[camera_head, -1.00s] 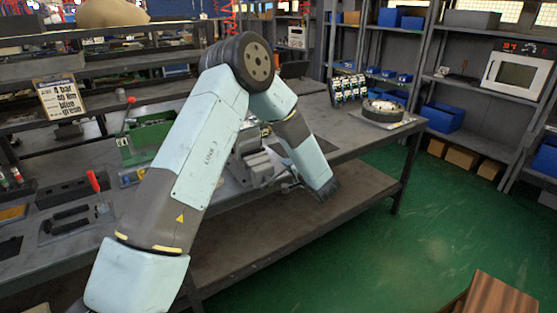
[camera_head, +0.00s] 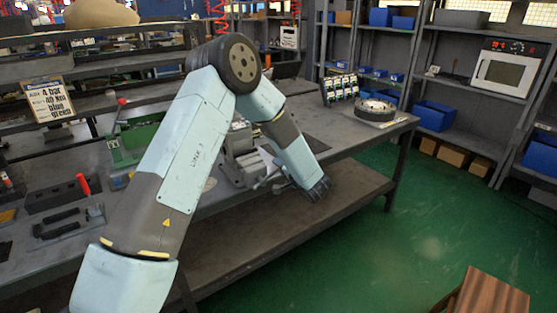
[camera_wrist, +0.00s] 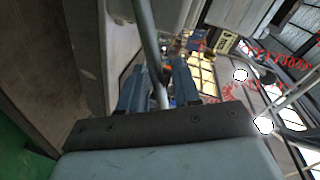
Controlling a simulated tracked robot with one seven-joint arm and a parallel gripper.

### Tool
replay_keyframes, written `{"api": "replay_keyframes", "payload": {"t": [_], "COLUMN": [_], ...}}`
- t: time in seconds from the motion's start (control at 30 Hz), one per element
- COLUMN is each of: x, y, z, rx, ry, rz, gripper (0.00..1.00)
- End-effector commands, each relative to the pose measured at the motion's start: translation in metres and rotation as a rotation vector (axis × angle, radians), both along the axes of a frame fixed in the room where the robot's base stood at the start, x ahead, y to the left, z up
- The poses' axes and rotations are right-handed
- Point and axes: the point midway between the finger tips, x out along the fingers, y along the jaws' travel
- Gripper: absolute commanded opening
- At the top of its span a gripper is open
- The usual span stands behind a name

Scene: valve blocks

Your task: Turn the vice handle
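The grey vice (camera_head: 243,160) stands at the front edge of the workbench, in the middle of the head view. Its thin metal handle (camera_head: 266,182) is at the front, partly hidden beside my arm's end. In the wrist view the handle bar (camera_wrist: 146,35) runs down from the top edge and passes between my gripper's two bluish fingers (camera_wrist: 158,72). The fingers stand apart, with space visible beside the bar, so my gripper looks open around it. In the head view my gripper (camera_head: 318,190) is a dark shape in front of the bench edge; its fingers cannot be made out there.
The workbench (camera_head: 340,140) carries a green machine (camera_head: 140,138), a red-handled clamp (camera_head: 84,184) and a round metal part (camera_head: 375,110) at its right end. A lower shelf (camera_head: 240,245) lies below my gripper. Green floor (camera_head: 400,230) is free at right; a wooden piece (camera_head: 485,295) stands near.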

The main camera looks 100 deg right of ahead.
Motion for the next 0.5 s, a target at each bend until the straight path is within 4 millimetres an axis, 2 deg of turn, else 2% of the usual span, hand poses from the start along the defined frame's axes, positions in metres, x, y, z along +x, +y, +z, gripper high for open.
{"api": "replay_keyframes", "payload": {"t": [0.17,0.5], "x": [-0.006,-0.032], "y": [0.011,0.067], "z": [0.002,0.013], "rx": [0.000,0.000], "ry": [0.001,0.001], "rz": [-0.003,-0.003], "gripper": [0.32,0.32]}}
